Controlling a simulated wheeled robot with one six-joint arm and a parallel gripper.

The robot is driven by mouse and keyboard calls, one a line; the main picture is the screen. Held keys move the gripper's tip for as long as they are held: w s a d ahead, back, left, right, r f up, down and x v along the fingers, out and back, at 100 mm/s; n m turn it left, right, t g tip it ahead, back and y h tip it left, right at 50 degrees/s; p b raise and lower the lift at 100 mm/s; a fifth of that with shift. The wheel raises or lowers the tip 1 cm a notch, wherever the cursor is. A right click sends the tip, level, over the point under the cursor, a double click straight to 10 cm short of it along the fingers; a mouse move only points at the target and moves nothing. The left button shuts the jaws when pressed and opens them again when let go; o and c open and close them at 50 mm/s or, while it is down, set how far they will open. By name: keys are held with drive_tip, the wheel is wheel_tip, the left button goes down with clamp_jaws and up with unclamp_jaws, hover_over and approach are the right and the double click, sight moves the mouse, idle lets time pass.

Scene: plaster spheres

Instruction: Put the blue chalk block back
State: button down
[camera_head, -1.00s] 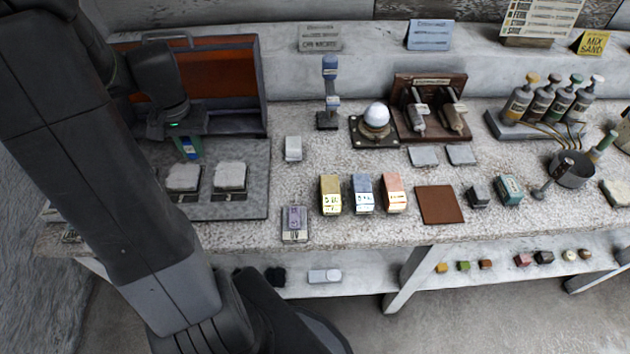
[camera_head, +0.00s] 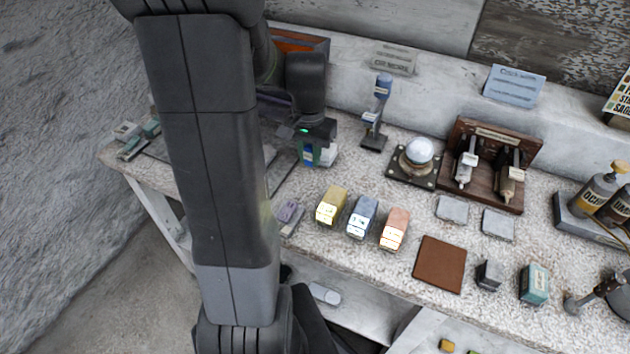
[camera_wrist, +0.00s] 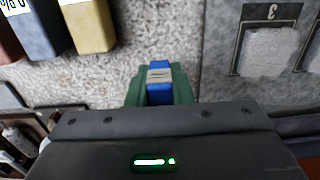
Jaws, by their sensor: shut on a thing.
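My gripper (camera_head: 309,156) is shut on a blue block (camera_head: 307,154) with a pale band around it. In the wrist view the blue block (camera_wrist: 158,92) is pinched between green fingertips (camera_wrist: 158,84), above the speckled bench top. I cannot tell its exact height. In the head view it hangs just right of the grey slotted tray (camera_head: 285,181), beside a small white block (camera_head: 328,153). The tray is mostly hidden behind my arm; the wrist view shows a pale slab (camera_wrist: 270,51) in its slot marked 3.
A yellow box (camera_head: 331,206), a blue box (camera_head: 362,216) and a pink box (camera_head: 395,229) stand in a row in front. A blue-topped stand (camera_head: 377,112) and a white sphere on a base (camera_head: 418,151) are to the right. A brown mat (camera_head: 440,264) lies nearer the front.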

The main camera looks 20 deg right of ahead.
sight(309, 147)
drive_tip(key=shift+f, duration=3.55)
drive_tip(key=shift+f, duration=0.2)
drive_tip(key=c, duration=1.3)
unclamp_jaws()
wheel_tip(309, 147, up, 12)
drive_tip(key=shift+r, duration=0.25)
drive_tip(key=shift+f, duration=0.1)
